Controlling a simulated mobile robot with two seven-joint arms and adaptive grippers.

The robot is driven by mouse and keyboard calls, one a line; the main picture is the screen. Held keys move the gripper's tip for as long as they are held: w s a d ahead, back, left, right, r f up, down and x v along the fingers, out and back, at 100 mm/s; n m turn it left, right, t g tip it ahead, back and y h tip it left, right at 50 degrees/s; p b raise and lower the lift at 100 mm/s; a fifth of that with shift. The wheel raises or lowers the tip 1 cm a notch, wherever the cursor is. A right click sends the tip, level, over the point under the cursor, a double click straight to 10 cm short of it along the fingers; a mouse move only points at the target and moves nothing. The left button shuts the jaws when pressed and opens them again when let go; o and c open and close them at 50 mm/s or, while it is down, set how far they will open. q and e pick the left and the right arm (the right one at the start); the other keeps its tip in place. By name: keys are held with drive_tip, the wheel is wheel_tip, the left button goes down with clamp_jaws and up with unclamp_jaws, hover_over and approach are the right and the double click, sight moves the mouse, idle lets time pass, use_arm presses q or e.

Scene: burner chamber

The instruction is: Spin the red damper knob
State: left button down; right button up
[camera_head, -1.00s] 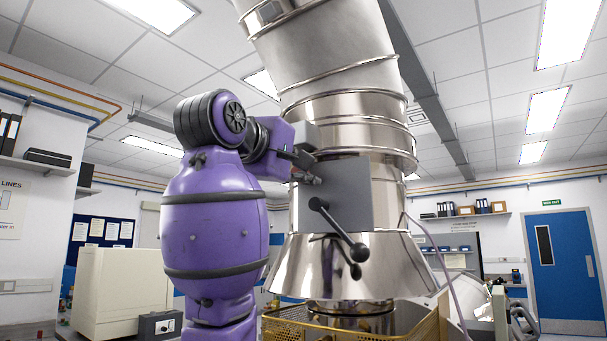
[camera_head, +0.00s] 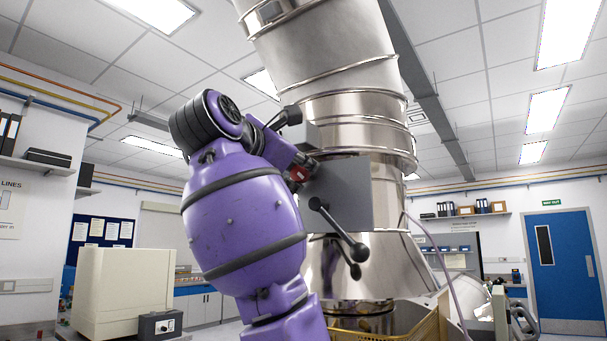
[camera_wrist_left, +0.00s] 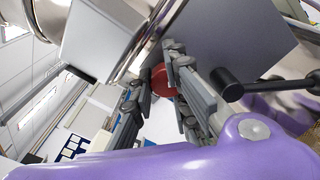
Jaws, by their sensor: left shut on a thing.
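The red damper knob (camera_head: 299,174) sits at the left edge of a grey box plate on the shiny metal flue. My left gripper (camera_head: 303,165) is at the knob, its arm coming in from the left. In the left wrist view the red knob (camera_wrist_left: 162,82) lies between the two grey fingers of the left gripper (camera_wrist_left: 157,78), which are shut on it. The fingers and my purple arm hide part of the knob. My right gripper is in neither view.
The grey plate (camera_head: 345,190) carries a black lever handle (camera_head: 338,228) with ball ends, close right of my gripper. The metal flue (camera_head: 350,110) rises behind. A yellow mesh tray (camera_head: 405,325) stands below. A cream cabinet (camera_head: 125,290) is at lower left.

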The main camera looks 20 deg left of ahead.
sight(292, 173)
use_arm(q)
drive_tip(key=c, duration=1.9)
unclamp_jaws()
drive_tip(key=shift+a+n, duration=0.3)
drive_tip(key=shift+c, duration=0.2)
drive_tip(key=o, duration=0.6)
drive_tip(key=shift+w+a+f, duration=0.15)
drive_tip(key=shift+a, duration=0.05)
drive_tip(key=shift+c, duration=0.2)
drive_tip(key=s, duration=0.6)
drive_tip(key=shift+s+a, duration=0.1)
drive_tip(key=shift+a, duration=0.25)
